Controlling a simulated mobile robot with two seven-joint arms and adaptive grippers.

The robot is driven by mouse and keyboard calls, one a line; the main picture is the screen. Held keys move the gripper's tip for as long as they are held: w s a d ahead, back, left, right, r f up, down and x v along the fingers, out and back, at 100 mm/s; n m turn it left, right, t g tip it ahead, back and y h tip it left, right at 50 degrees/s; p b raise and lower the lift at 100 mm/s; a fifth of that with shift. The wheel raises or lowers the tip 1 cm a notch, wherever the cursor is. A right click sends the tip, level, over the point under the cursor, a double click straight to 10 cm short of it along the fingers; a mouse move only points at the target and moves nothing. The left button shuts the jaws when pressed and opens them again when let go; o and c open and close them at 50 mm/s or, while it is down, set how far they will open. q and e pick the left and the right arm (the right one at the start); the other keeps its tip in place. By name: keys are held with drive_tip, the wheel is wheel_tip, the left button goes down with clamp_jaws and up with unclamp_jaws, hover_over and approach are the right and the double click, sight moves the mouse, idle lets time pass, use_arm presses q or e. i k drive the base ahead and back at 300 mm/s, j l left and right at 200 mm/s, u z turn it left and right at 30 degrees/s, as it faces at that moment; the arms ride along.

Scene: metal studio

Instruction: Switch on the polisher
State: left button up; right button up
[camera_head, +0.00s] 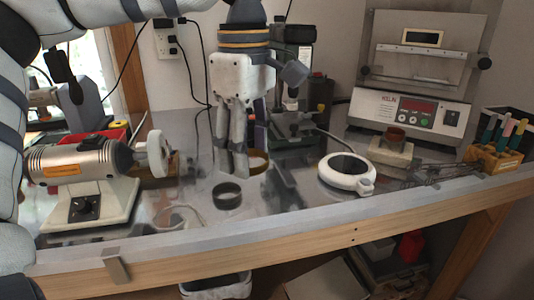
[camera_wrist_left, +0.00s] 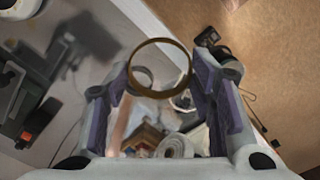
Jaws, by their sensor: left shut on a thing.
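The polisher (camera_head: 85,160) stands at the left of the bench in the head view. It has a silver motor body, a white wheel (camera_head: 158,153) on its right end and a pale base with a dark dial (camera_head: 83,208) on the front. My left gripper (camera_head: 235,172) points down over the bench, to the right of the polisher and apart from it. In the left wrist view its fingers (camera_wrist_left: 163,72) are closed about a thin brass ring (camera_wrist_left: 160,96). The ring also shows beside the fingers in the head view (camera_head: 260,160). My right gripper is not in view.
A dark ring (camera_head: 227,195) lies on the bench below my left gripper.

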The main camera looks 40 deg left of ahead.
sight(90, 139)
drive_tip(key=u, duration=2.4)
